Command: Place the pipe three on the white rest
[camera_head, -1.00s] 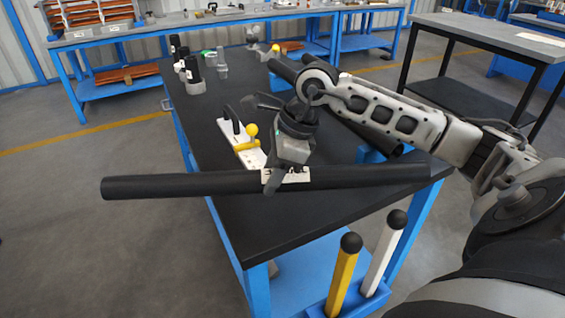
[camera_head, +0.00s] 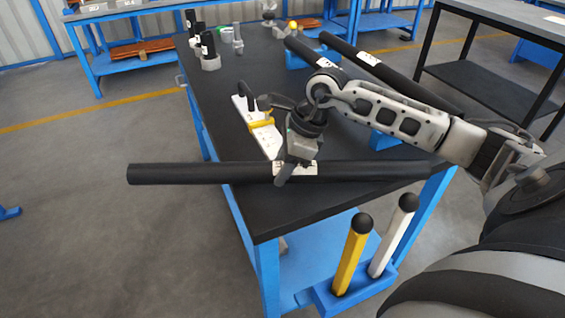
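My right gripper (camera_head: 290,169) is shut on a long black pipe (camera_head: 200,173) at its white label, near the middle. The pipe lies crosswise in the picture, nearly level, over the near part of the black table (camera_head: 300,218). Its left end sticks out past the table's left edge. A gap between pipe and table cannot be judged. A white fixture (camera_head: 268,139) with a yellow clamp and a black handle stands on the table just behind and left of the gripper; it may be the white rest. My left gripper is not in view.
Two more black pipes (camera_head: 390,75) lie at the back right, by blue supports (camera_head: 298,55). Dark cylinders (camera_head: 208,45) stand at the far left of the table. A yellow post (camera_head: 352,258) and a white post (camera_head: 390,240) stand in front in a blue holder.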

